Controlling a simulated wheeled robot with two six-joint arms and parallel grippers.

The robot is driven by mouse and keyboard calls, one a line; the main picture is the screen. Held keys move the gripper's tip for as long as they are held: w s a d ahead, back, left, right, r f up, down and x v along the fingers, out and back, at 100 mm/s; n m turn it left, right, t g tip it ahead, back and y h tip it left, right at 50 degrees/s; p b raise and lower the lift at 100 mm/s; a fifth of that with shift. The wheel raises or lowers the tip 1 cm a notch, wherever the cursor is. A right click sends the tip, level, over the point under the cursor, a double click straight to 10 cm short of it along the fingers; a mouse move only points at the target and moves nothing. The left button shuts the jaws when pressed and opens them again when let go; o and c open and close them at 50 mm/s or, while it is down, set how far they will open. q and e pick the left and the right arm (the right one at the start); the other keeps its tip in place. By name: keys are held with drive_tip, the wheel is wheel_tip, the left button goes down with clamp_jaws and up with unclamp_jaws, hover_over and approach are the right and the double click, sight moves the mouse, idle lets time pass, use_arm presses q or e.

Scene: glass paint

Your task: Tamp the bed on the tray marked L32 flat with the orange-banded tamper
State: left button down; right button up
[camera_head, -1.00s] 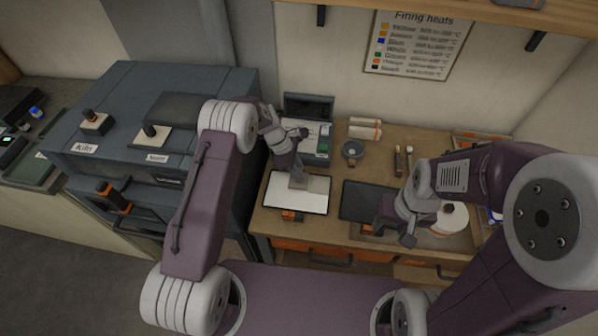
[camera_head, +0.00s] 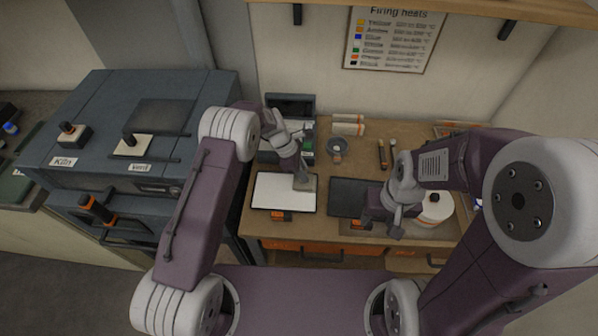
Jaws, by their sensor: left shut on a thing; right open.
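A tray with a flat white bed (camera_head: 273,190) lies on the bench, an orange tag (camera_head: 281,215) at its front edge. I cannot read a marking on it. My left gripper (camera_head: 298,166) is shut on the tamper (camera_head: 305,184), whose grey block is at the right part of the white bed. I cannot tell whether it presses on the bed, and its band is not visible. My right gripper (camera_head: 378,218) is open and empty, in front of the dark tray's right side.
A dark flat tray (camera_head: 346,192) lies right of the white bed. A white roll with an orange band (camera_head: 436,208) stands further right. A small grey round item (camera_head: 337,147) and a dark boxy device (camera_head: 290,104) are behind. The kiln (camera_head: 130,150) stands left.

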use_arm(q)
drive_tip(key=shift+f+b, duration=0.6)
drive_tip(key=shift+f, duration=0.2)
drive_tip(key=shift+f, duration=0.3)
idle(0.7)
drive_tip(key=shift+r+p, duration=0.5)
drive_tip(key=shift+r, duration=0.65)
